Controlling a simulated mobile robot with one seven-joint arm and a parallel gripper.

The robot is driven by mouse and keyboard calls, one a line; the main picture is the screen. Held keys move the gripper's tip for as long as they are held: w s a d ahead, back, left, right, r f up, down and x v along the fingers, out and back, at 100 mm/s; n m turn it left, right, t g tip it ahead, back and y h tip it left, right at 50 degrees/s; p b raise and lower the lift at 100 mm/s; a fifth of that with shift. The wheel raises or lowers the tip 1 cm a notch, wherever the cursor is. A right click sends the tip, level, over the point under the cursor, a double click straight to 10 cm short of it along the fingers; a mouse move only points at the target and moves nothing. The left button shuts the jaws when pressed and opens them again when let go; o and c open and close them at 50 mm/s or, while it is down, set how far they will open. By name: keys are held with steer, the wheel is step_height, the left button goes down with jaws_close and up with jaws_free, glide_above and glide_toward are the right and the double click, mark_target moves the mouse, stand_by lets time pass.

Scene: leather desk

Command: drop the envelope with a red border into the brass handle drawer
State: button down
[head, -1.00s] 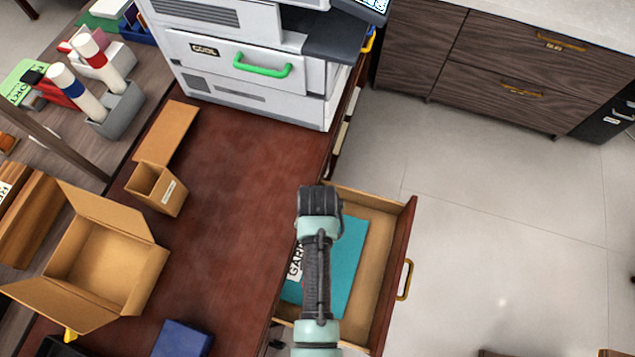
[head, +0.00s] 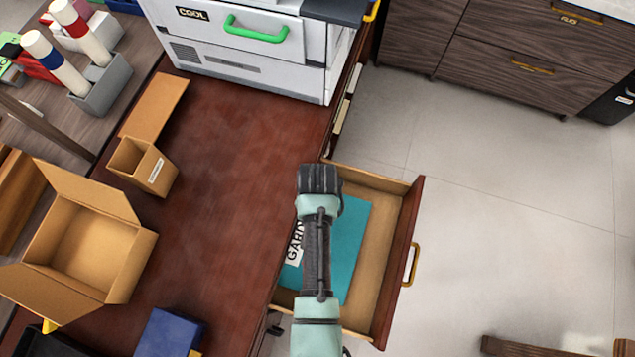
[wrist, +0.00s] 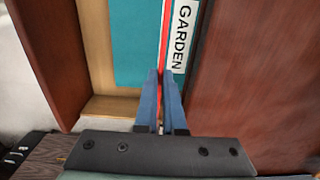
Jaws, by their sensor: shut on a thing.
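My gripper (wrist: 161,100) is shut on the envelope with a red border (wrist: 164,38), which shows nearly edge-on as a thin red and white strip between the fingers in the wrist view. The brass handle drawer (head: 383,262) is pulled open, its brass handle (head: 411,265) on the right side. Inside lies a flat teal item (head: 347,245) with a white GARDEN label. In the head view my arm is over the drawer's left part and hides the fingertips and the envelope. I cannot tell how high the envelope is above the teal item.
The reddish leather desk top (head: 225,190) left of the drawer is mostly clear. An open cardboard box (head: 90,250), a small brown holder (head: 145,165) and a blue item (head: 170,333) are on its left side. A white machine (head: 245,60) stands at the back.

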steer(key=c, duration=0.9)
jaws_free()
steer(key=shift+c, duration=0.2)
steer(key=shift+r, duration=0.1)
step_height(320, 180, up, 13)
